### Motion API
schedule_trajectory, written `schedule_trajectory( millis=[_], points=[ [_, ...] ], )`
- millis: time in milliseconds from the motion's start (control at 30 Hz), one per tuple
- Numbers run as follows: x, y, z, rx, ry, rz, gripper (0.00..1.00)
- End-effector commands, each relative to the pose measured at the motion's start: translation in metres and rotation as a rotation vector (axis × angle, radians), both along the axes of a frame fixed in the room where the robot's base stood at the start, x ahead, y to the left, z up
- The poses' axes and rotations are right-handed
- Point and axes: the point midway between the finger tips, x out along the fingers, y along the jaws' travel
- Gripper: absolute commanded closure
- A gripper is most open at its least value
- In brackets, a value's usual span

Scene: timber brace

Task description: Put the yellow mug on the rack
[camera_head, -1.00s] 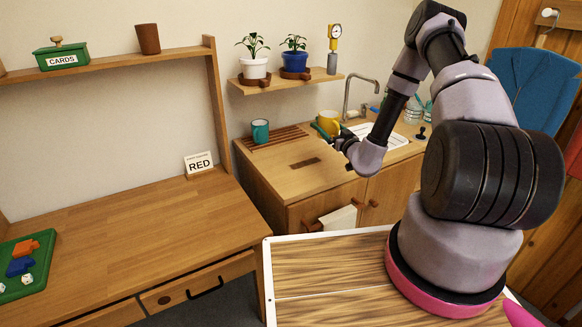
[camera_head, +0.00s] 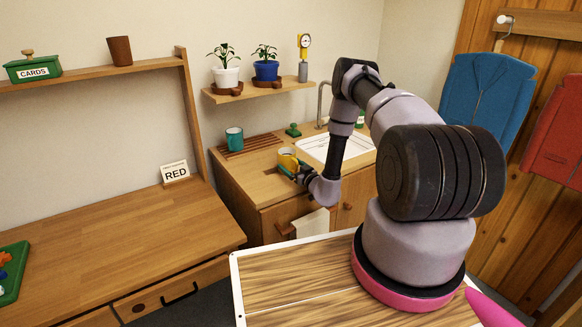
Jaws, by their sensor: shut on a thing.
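The yellow mug (camera_head: 286,159) is held over the front part of the sink counter, its pale inside showing at the top. My gripper (camera_head: 295,169) is shut on the mug from its right side. The fingertips are small and partly hidden against the mug. Whether the mug touches the counter top cannot be told. The slatted wooden rack (camera_head: 262,142) lies at the back left of the counter, left of and behind the mug. A teal mug (camera_head: 234,138) stands upright on the rack's left part.
A green stamp-like object (camera_head: 293,130) stands behind the yellow mug. The white sink drainer (camera_head: 328,148) is right of it, with a tap behind. A shelf (camera_head: 258,90) with two potted plants hangs above. A towel (camera_head: 312,223) hangs on the counter front.

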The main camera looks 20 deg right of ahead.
Motion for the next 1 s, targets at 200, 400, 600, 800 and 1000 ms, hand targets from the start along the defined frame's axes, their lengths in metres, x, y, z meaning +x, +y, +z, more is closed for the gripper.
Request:
schedule_trajectory(
  millis=[200,400,600,800,1000],
  points=[
    [0.001,-0.001,0.001,0.000,-0.002,-0.002,0.81],
    [0.000,-0.001,-0.003,-0.001,-0.001,-0.001,0.00],
    [0.000,-0.001,-0.002,-0.002,-0.002,-0.001,0.00],
    [-0.015,-0.008,0.000,0.000,0.002,-0.005,0.00],
    [-0.056,-0.021,0.000,0.002,0.004,-0.006,0.00]
  ],
)
